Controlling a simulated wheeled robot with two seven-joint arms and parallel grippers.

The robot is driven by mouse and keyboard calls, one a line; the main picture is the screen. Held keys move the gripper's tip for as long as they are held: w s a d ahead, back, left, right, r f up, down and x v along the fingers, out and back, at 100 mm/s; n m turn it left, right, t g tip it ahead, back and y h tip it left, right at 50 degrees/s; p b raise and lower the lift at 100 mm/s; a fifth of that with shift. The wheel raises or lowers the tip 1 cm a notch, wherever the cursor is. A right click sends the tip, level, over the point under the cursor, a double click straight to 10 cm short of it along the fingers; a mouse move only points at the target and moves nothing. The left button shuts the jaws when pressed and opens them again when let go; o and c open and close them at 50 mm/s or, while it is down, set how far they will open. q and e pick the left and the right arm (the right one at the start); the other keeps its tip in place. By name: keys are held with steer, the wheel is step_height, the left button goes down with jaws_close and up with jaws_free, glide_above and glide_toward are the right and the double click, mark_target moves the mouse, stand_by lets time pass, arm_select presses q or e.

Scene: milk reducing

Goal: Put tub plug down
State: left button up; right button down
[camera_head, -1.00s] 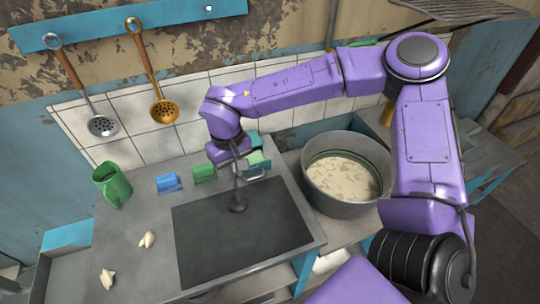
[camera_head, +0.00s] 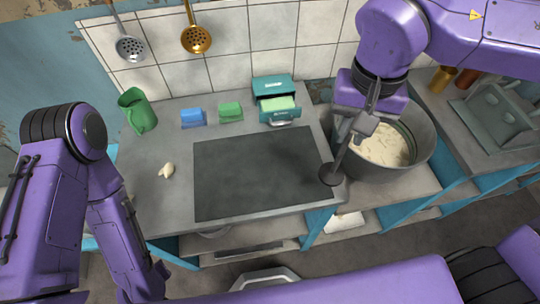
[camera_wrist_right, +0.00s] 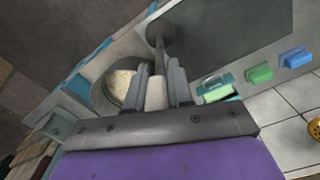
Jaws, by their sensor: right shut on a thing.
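The tub plug (camera_head: 331,174) is a dark round disc on a thin grey stem with a handle at its top. My right gripper (camera_head: 365,124) is shut on this handle, with the disc hanging below it. In the head view the disc appears over the worktop's right edge, just right of the dark panel; its height is unclear. In the right wrist view the right gripper's fingers (camera_wrist_right: 160,90) close on the pale handle, and the stem (camera_wrist_right: 160,48) runs away toward the dark panel. My left arm shows at the left, but its gripper is out of view.
The dark panel (camera_head: 250,178) on the worktop is bare. A large pot (camera_head: 424,143) with whitish contents stands right of it, partly hidden. A green mug (camera_head: 137,111), blue block (camera_head: 193,118), green block (camera_head: 230,112), teal box (camera_head: 281,88) and pale lump (camera_head: 166,171) are on the worktop.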

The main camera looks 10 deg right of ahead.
steer(key=w+a+f+p, duration=0.1)
steer(key=w+a+f, duration=0.1)
steer(key=w+f, duration=0.4)
steer(key=w+a+f+p, duration=0.1)
steer(key=w+a+f, duration=0.2)
steer(key=w+f, duration=0.3)
steer(key=shift+a+f, duration=0.3)
steer(key=shift+a, duration=0.05)
steer(key=shift+s, duration=0.1)
steer(key=c, duration=1)
jaws_free()
steer(key=shift+f, duration=0.15)
step_height(320, 180, up, 12)
steer(key=shift+r, duration=0.2)
